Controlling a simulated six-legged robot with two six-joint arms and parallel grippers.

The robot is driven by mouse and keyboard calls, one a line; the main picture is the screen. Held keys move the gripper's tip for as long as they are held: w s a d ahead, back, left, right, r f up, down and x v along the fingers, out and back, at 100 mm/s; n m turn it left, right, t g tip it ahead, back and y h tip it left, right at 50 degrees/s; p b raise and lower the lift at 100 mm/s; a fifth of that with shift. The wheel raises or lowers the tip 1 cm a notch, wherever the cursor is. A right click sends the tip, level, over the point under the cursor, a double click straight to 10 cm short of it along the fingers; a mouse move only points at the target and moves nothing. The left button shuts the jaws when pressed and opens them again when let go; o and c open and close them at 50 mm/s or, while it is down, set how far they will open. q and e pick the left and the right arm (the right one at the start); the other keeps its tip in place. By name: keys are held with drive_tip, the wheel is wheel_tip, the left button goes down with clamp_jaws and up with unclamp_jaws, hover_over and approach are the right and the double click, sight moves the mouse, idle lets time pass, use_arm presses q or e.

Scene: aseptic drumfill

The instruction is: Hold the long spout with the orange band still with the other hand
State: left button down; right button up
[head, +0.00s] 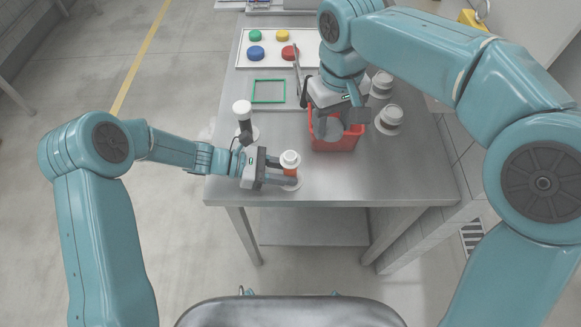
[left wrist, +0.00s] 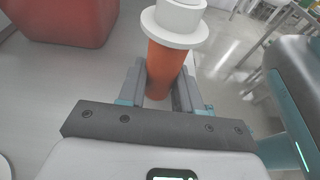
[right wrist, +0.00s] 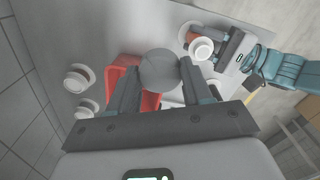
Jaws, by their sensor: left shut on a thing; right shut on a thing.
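The long spout with the orange band (head: 290,162) stands near the table's front edge, with a white flange and top. My left gripper (head: 284,173) is shut around its orange part. In the left wrist view the orange band (left wrist: 167,65) sits upright between both fingers (left wrist: 162,90). My right gripper (head: 337,122) is shut on a grey round piece (head: 333,129) at the red bin (head: 337,143). In the right wrist view this grey disc (right wrist: 160,70) lies between the fingers and covers part of the red bin (right wrist: 122,75). Whether it touches the bin I cannot tell.
Two white spouts (head: 382,82) (head: 390,117) stand right of the bin. A spout with a dark band (head: 243,127) stands behind my left gripper. A green frame (head: 268,103) and a white tray (head: 270,38) with coloured caps lie farther back. The front right tabletop is clear.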

sight(285, 156)
use_arm(q)
drive_tip(key=shift+c, duration=1.8)
unclamp_jaws()
use_arm(e)
drive_tip(key=d, duration=0.8)
use_arm(q)
drive_tip(key=shift+r, duration=0.1)
use_arm(e)
drive_tip(key=shift+r, duration=0.1)
use_arm(q)
drive_tip(key=shift+r+p, duration=4.35)
drive_tip(key=shift+r, duration=2.05)
use_arm(e)
wheel_tip(285, 156, up, 9)
drive_tip(key=shift+f, duration=0.2)
use_arm(q)
drive_tip(key=shift+s, duration=0.1)
use_arm(e)
drive_tip(key=shift+s+f, duration=0.1)
